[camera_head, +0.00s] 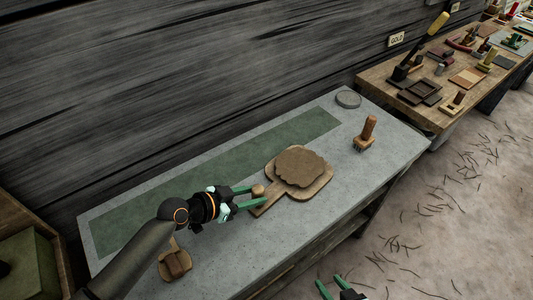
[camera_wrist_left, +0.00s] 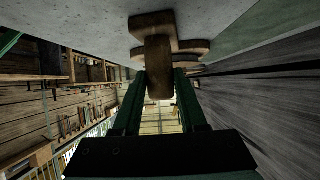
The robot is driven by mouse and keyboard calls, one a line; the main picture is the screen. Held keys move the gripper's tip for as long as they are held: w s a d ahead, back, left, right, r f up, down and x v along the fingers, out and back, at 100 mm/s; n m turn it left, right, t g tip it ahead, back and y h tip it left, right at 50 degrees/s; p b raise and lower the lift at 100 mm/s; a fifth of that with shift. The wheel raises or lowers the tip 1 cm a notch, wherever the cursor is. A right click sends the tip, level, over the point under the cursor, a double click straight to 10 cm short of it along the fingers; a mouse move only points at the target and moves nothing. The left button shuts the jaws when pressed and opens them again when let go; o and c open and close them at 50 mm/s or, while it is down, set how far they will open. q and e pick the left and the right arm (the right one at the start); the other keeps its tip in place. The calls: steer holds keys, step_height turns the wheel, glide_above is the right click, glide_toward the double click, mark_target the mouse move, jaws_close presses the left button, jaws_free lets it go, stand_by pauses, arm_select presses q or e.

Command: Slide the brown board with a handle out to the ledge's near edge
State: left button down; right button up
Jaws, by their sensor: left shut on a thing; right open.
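The brown board (camera_head: 318,187) lies flat on the grey ledge (camera_head: 340,225), with a darker, ragged-edged brown slab (camera_head: 300,166) on top. Its narrow tail points lower left, toward my left gripper. An upright wooden handle (camera_head: 257,190) seems to rise from the tail. My left gripper (camera_head: 258,196) is shut on this handle. In the left wrist view, the handle (camera_wrist_left: 159,72) sits between both fingers, and the wider board (camera_wrist_left: 190,46) shows behind it. The ledge's near edge runs along the lower right. My right gripper (camera_head: 338,289) is open and empty, low beyond that edge.
A wooden-handled brush (camera_head: 367,134) and a grey ring (camera_head: 348,99) stand toward the far end. A small wooden piece with a block (camera_head: 175,264) lies near my left arm. A green strip (camera_head: 230,172) runs along the back. Bare ledge lies in front of the board.

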arm_select(q)
steer(key=shift+s+d+f, duration=0.15)
steer(key=shift+s+d, duration=0.15)
steer(key=shift+s, duration=0.2)
steer(key=shift+s+d+f, duration=0.15)
steer(key=shift+s+d, duration=0.15)
steer(key=shift+s, duration=0.15)
